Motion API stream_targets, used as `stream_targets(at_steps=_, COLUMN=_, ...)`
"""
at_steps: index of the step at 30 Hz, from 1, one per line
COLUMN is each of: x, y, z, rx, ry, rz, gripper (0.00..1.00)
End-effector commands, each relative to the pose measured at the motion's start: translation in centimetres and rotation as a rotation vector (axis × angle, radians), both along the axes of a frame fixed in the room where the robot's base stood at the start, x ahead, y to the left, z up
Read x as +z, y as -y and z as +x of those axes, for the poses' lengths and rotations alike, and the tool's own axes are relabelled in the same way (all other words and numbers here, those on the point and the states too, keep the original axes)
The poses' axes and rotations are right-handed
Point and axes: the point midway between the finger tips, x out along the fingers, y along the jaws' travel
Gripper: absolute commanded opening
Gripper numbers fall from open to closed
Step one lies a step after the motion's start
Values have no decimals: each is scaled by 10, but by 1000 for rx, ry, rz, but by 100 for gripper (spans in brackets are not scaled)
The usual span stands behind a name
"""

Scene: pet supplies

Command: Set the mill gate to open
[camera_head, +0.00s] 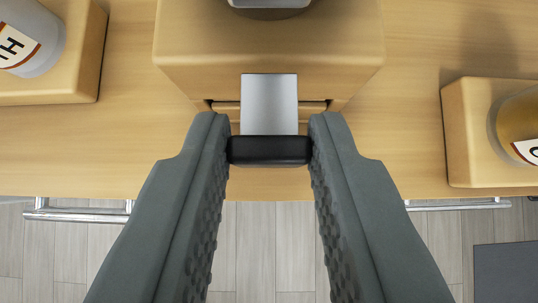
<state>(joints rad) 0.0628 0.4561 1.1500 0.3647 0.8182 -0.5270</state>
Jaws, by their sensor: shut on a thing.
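The mill gate is a flat silver plate (269,103) with a black bar handle (269,150) at its near end. The plate sticks out toward me from a slot low in the front of a wooden block (268,45). My gripper (269,148) is shut on the black handle, with one grey finger at each end of it. The far part of the plate is hidden inside the block. A rounded grey part (270,4) on top of the block is cut off by the upper picture edge.
A wooden stand (80,75) with a labelled jar (35,45) is at the upper left. Another stand (465,140) with an amber jar (520,115) is at the right. The wooden counter's front edge (170,198) crosses below, with metal bar handles and floor beyond.

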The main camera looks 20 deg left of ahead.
Motion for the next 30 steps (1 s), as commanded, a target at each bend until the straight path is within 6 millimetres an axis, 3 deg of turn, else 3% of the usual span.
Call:
stream_targets(at_steps=3, x=-1, y=0, z=-1, rx=1, ry=-4, rz=-1, gripper=0)
stream_targets(at_steps=4, x=-1, y=0, z=-1, rx=1, ry=-4, rz=-1, gripper=28)
stream_targets(at_steps=7, x=-1, y=0, z=-1, rx=1, ry=-4, rz=-1, gripper=47)
stream_targets(at_steps=20, x=7, y=2, z=-7, rx=0, ry=-2, rz=-1, gripper=47)
stream_targets(at_steps=30, x=50, y=16, z=-48, rx=1, ry=-1, rz=-1, gripper=47)
